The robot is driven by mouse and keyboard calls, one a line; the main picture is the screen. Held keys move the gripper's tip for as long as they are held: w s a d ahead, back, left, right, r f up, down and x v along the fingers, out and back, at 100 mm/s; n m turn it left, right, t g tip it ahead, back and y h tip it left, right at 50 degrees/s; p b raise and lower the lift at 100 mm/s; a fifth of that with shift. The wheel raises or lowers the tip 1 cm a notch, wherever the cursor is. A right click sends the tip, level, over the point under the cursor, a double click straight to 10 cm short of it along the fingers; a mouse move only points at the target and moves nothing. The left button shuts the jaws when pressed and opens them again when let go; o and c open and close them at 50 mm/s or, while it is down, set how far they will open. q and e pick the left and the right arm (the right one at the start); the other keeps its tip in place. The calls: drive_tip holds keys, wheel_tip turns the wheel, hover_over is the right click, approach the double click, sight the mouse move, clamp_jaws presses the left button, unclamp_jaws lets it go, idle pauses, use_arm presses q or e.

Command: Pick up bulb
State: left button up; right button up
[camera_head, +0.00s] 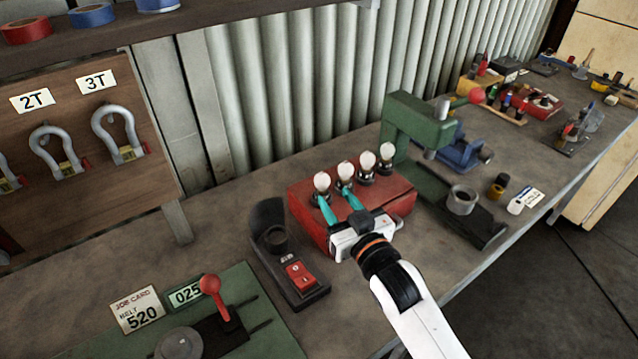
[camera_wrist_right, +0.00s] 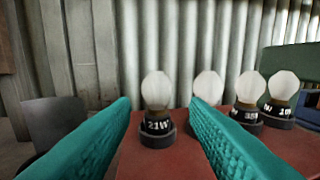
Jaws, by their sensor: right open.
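Several white round bulbs stand upright in dark sockets in a row on a red box. The leftmost bulb (camera_head: 321,181) has a socket marked 21W in the right wrist view (camera_wrist_right: 157,90). The second bulb (camera_head: 346,171) is partly behind the right fingertip in the wrist view (camera_wrist_right: 208,84). The third bulb (camera_head: 367,160) and the fourth bulb (camera_head: 387,151) stand farther right. My right gripper (camera_head: 335,198) is open and empty, with teal fingers over the box. In the wrist view the 21W bulb shows between the fingertips, beyond them. My left gripper is not in view.
The red box (camera_head: 400,202) sits on a grey bench. A black stand with a red switch (camera_head: 299,273) is to its left and a green press (camera_head: 407,122) to its right. A red-knobbed lever (camera_head: 210,285) stands front left. A corrugated wall is behind.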

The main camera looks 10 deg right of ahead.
sight(327, 188)
drive_tip(key=shift+x, duration=1.2)
drive_tip(key=shift+w+a, duration=0.15)
drive_tip(key=shift+w, duration=0.2)
drive_tip(key=p+x, duration=0.2)
drive_tip(key=x, duration=0.3)
drive_tip(key=shift+a+r, duration=0.1)
drive_tip(key=shift+a, duration=0.05)
drive_tip(key=shift+w, duration=0.15)
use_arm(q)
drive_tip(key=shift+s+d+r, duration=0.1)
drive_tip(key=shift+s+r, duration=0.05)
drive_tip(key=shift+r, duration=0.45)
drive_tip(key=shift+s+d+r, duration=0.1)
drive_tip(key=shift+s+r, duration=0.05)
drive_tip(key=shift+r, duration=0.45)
use_arm(e)
drive_tip(key=c, duration=0.7)
